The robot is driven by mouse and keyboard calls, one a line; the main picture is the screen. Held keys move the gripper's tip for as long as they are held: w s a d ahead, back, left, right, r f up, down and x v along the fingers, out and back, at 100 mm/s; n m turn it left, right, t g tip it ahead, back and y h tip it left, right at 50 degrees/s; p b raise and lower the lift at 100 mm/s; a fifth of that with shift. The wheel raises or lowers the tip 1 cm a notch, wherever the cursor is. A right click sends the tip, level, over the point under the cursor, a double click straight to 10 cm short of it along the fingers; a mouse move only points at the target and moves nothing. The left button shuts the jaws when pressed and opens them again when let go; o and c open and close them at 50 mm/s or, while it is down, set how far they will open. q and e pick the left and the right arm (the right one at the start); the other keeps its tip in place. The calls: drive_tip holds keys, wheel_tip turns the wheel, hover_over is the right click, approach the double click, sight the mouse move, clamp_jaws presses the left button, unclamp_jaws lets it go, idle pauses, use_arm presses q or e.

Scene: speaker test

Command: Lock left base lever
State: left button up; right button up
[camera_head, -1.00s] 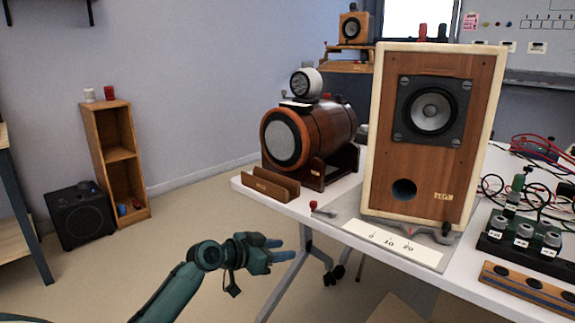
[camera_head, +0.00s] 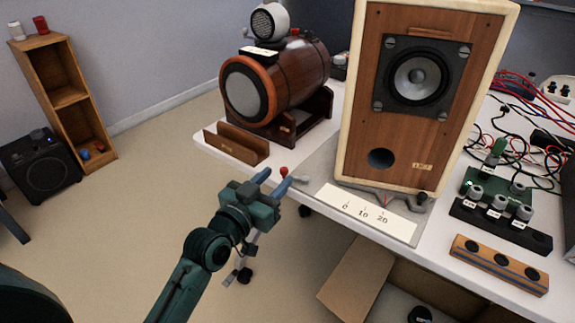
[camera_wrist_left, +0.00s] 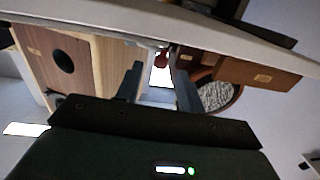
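The left base lever has a red knob (camera_head: 284,171) and stands at the left edge of the grey base plate (camera_head: 318,165) under the wooden speaker (camera_head: 358,125). My left gripper (camera_head: 273,182) is at the table's front edge with its two blue-grey fingers apart and empty. Its fingertips are close to the red knob. In the left wrist view, the red knob (camera_wrist_left: 161,59) appears between the open fingers (camera_wrist_left: 158,88), just beyond their tips. I cannot tell whether a finger touches it. The lever's arm is partly hidden by the fingers. My right gripper is not in view.
A white scale strip (camera_head: 364,212) lies on the base's front. A wooden holder (camera_head: 237,143) and a barrel-shaped speaker (camera_head: 275,85) stand left of the base. Green-and-black terminals (camera_head: 500,210) and cables are on the right. An open cardboard box (camera_head: 357,278) is below the table.

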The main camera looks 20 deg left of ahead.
sight(282, 172)
use_arm(q)
drive_tip(key=x, duration=0.6)
drive_tip(key=shift+w+b, duration=0.15)
drive_tip(key=shift+b, duration=0.25)
clamp_jaws()
